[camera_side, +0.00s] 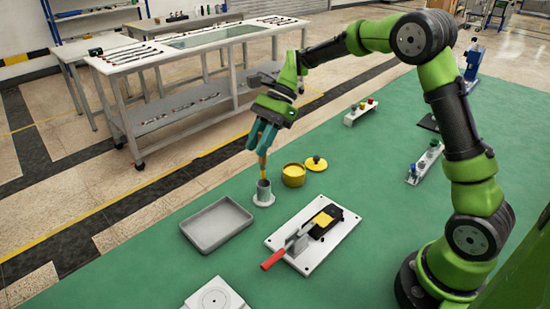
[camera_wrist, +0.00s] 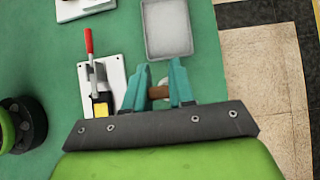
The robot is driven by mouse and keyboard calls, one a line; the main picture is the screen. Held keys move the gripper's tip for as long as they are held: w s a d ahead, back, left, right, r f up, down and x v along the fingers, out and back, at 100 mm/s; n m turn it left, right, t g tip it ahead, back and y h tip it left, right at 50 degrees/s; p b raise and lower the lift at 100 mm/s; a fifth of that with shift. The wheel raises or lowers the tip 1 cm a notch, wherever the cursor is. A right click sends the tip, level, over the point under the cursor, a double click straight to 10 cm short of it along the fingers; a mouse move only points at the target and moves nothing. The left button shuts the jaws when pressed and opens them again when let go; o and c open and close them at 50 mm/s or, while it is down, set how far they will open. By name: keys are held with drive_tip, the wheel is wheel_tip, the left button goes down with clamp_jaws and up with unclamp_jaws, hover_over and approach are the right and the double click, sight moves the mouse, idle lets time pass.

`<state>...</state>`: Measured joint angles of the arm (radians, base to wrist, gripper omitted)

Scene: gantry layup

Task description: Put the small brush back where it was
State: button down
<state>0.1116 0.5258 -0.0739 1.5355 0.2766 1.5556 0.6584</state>
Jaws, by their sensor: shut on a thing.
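The small brush (camera_side: 263,161) has a tan-yellow handle and hangs upright between the teal fingers of my gripper (camera_side: 262,147). My gripper is shut on it. In the wrist view, the brush's brown handle end (camera_wrist: 158,92) shows between the fingers of my gripper (camera_wrist: 159,68). Below the brush in the side view stands a small grey cup with a flanged base (camera_side: 263,195). The brush's lower end is at the cup's mouth; I cannot tell how far inside it is. In the wrist view the cup is mostly hidden behind the fingers and brush.
A yellow pot (camera_side: 293,176) stands right of the cup, with its yellow knobbed lid (camera_side: 316,163) beside it. A grey tray (camera_side: 195,228) lies at front left. A white plate (camera_side: 285,239) carries a red-handled clamp (camera_side: 275,259) and a black block. Green mat is clear between them.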

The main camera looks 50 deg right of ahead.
wheel_tip(320, 180, down, 7)
drive_tip(key=shift+r, duration=0.15)
idle(0.4)
drive_tip(key=c, duration=0.9)
unclamp_jaws()
drive_tip(key=shift+c, duration=0.2)
